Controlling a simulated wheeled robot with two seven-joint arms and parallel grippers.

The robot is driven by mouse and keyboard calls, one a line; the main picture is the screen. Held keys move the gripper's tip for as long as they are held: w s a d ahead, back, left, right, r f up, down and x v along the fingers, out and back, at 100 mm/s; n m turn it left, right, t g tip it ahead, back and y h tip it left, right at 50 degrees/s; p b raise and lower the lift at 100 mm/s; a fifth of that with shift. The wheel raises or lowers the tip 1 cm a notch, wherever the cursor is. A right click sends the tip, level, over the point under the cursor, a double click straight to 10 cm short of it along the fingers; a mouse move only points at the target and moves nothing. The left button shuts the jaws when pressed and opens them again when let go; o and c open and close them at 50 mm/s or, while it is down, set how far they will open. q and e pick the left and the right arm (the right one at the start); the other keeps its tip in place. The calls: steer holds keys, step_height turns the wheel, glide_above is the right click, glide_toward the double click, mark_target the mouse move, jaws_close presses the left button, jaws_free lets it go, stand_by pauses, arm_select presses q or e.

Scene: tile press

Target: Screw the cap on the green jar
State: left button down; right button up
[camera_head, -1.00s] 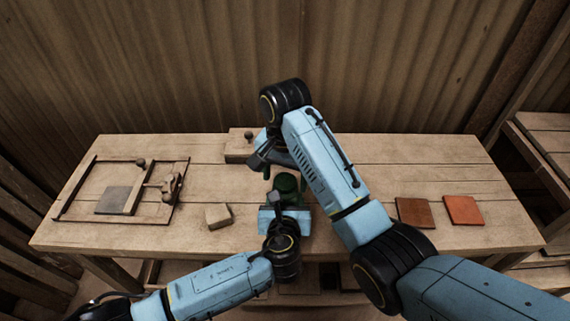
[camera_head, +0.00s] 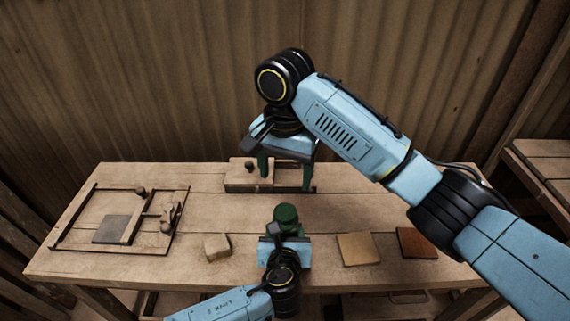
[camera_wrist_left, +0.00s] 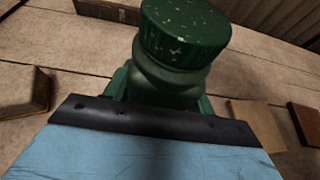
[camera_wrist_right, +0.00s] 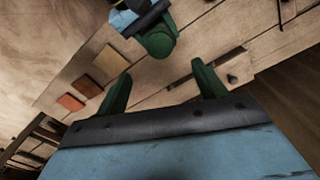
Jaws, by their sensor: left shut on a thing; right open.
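The green jar (camera_head: 288,228) stands upright at the table's front middle, with a dark green ribbed cap (camera_head: 286,212) on top. In the left wrist view the cap (camera_wrist_left: 185,32) sits level over the jar's rounded shoulder (camera_wrist_left: 170,82); I cannot tell how tight it is. My left gripper (camera_head: 285,238) is shut around the jar's body, and its jaws hide the lower part. My right gripper (camera_head: 285,174) is open and empty, raised above and behind the jar, apart from it. The right wrist view shows its spread green fingers (camera_wrist_right: 160,72), with the jar (camera_wrist_right: 158,40) beyond them.
A wooden block (camera_head: 217,247) lies left of the jar. A framed press board (camera_head: 70,230) with a grey tile (camera_head: 110,229) is at the far left. A tan tile (camera_head: 357,248) and a brown tile (camera_head: 416,242) lie right. A knobbed wooden block (camera_head: 240,174) stands at the back.

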steer(key=shift+r, duration=0.75)
arm_select(q)
steer(key=shift+c, duration=2.2)
jaws_free()
steer(key=shift+s, duration=0.1)
steer(key=p+v, duration=0.2)
steer(key=v, duration=1.1)
steer(key=shift+p, duration=0.4)
arm_select(e)
step_height(320, 180, up, 3)
steer(key=shift+f, duration=0.15)
arm_select(q)
steer(key=shift+r, duration=0.1)
